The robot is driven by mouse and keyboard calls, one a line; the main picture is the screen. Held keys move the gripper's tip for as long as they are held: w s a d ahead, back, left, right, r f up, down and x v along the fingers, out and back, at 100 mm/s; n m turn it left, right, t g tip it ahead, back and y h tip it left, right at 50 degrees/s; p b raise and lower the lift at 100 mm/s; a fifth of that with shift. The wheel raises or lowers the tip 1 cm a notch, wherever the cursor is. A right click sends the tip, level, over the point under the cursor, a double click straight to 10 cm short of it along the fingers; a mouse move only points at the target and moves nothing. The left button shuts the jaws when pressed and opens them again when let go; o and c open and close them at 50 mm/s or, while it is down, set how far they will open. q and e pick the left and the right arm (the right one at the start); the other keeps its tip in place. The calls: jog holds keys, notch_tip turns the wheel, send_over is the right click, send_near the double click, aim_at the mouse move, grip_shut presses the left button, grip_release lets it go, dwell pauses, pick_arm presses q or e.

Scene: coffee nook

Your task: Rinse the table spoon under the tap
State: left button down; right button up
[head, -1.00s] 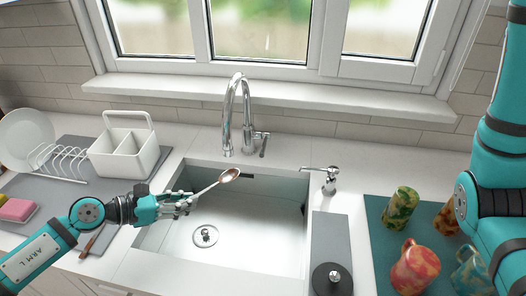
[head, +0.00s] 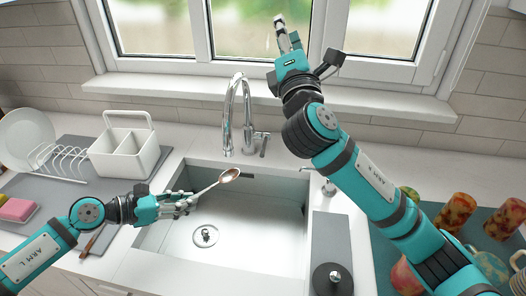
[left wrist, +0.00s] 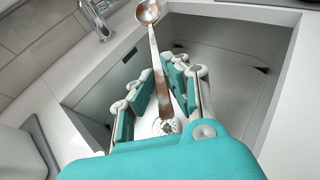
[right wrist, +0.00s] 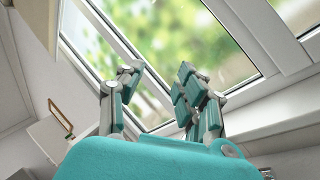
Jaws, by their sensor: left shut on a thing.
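The table spoon (head: 229,175) has a coppery bowl and a long handle. My left gripper (head: 190,199) is shut on its handle and holds it over the left part of the sink. The spoon (left wrist: 150,15) points away from the gripper (left wrist: 165,80) in the left wrist view. The chrome tap (head: 244,100) stands behind the sink. Its spout is behind the spoon's bowl, apart from it, and no stream shows. The tap's lever (head: 263,146) is on its right side. My right gripper (head: 290,45) is raised before the window, open and empty (right wrist: 160,78).
The sink (head: 255,235) is empty, with a drain (head: 205,236). A white caddy (head: 125,150), dish rack (head: 58,160) and sponges (head: 17,210) are at left. A soap dispenser (head: 330,187) is partly hidden by my right arm. Several mugs (head: 459,208) stand on a teal mat at right.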

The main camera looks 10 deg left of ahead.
notch_tip(320, 180, down, 15)
jog(key=a+g+h, duration=0.2)
jog(key=g, duration=0.1)
jog(key=g+h, duration=0.1)
jog(key=g, duration=0.2)
send_near(263, 149)
jog(key=x, duration=1)
jog(key=shift+f, duration=0.35)
jog(key=shift+s, duration=0.1)
grip_shut()
